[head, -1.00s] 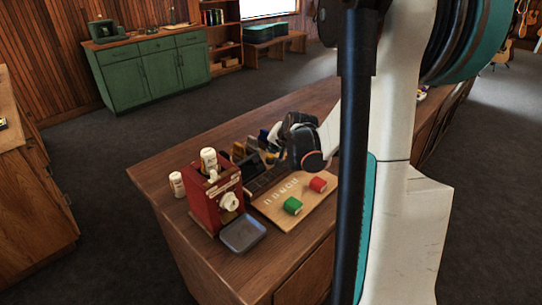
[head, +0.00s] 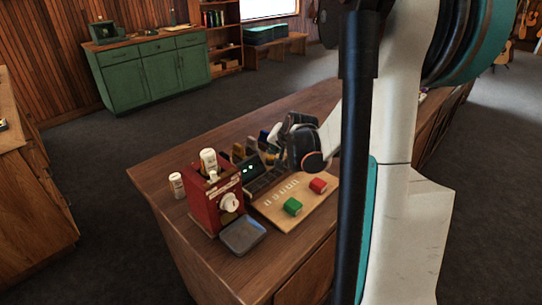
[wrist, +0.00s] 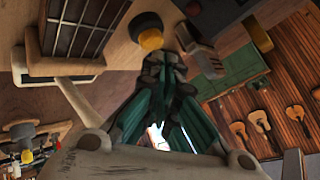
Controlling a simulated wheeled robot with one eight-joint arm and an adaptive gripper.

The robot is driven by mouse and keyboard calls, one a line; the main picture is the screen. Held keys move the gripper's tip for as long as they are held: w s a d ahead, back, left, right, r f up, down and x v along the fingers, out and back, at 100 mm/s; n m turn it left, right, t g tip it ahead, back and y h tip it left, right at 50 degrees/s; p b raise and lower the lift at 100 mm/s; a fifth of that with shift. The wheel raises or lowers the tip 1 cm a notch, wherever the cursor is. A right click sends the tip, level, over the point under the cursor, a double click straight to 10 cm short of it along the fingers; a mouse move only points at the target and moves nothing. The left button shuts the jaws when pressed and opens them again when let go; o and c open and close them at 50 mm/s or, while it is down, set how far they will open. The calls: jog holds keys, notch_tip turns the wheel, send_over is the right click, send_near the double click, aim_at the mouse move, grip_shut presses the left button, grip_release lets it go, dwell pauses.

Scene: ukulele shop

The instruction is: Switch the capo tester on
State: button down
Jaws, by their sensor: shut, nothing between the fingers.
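A dark, low device (head: 266,179), likely the capo tester, sits on the wooden counter behind a light wooden board. Small green lights show on its left part in the head view. My gripper's dark wrist part (head: 303,147) hangs over its right end, and the fingertips are hard to make out there. In the wrist view my gripper (wrist: 165,62) is shut and empty. A black round knob with a yellow end (wrist: 149,37) appears just beyond the fingertips, and a fretted panel in a wooden frame (wrist: 78,30) is at upper left. Contact cannot be told.
A red box with a white knob (head: 205,206), a grey tray (head: 242,236) and a white bottle (head: 177,185) stand left. Several capo-like items are behind the device. The counter's front left is clear.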

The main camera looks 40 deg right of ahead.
jog(key=shift+r, duration=0.15)
notch_tip(320, 180, up, 6)
jog(key=p, duration=0.4)
dwell(0.3)
